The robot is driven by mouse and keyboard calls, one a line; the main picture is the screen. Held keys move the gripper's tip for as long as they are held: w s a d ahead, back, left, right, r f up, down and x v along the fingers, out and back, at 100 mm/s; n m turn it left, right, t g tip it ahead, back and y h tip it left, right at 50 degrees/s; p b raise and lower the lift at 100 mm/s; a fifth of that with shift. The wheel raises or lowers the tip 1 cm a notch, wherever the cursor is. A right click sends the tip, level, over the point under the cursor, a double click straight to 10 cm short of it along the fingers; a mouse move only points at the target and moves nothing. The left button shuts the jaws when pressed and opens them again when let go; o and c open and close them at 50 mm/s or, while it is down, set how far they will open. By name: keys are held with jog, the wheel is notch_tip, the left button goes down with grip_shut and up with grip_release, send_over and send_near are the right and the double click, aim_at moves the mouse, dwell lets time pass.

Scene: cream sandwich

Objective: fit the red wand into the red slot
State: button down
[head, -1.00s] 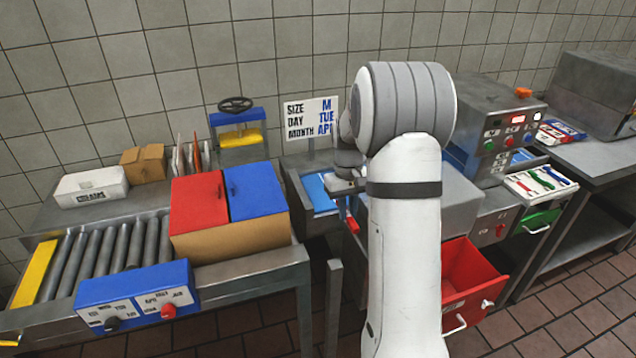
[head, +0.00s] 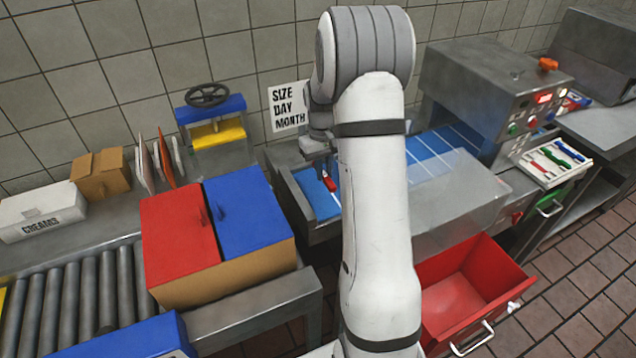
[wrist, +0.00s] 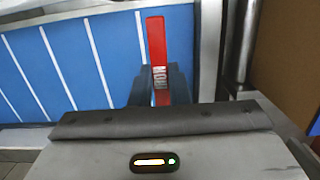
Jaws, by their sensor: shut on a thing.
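My gripper (head: 322,168) is shut on the red wand (head: 329,184), above the left end of the blue conveyor belt. In the wrist view, the red wand (wrist: 156,45) stands out from between the dark fingers of my gripper (wrist: 160,85), with pale lettering near the grip. At the right, a white tray (head: 537,174) bears red, green and blue wand-like shapes. I cannot tell which opening is the red slot.
The blue belt (head: 425,148) runs right into a grey machine (head: 465,80) with buttons. An open red drawer (head: 458,298) juts out below. A box with red and blue flaps (head: 225,270) stands left of the belt, near rollers (head: 75,300).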

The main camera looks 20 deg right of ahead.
aim_at(323, 198)
jog(key=f, duration=0.3)
jog(key=shift+w+a+f, duration=0.15)
jog(key=shift+a+f, duration=0.05)
jog(key=shift+f, duration=0.1)
jog(key=shift+f+p, duration=0.5)
jog(key=shift+f, duration=1.35)
jog(key=shift+f, duration=0.2)
jog(key=c, duration=1.4)
grip_release()
jog(key=shift+r, duration=0.1)
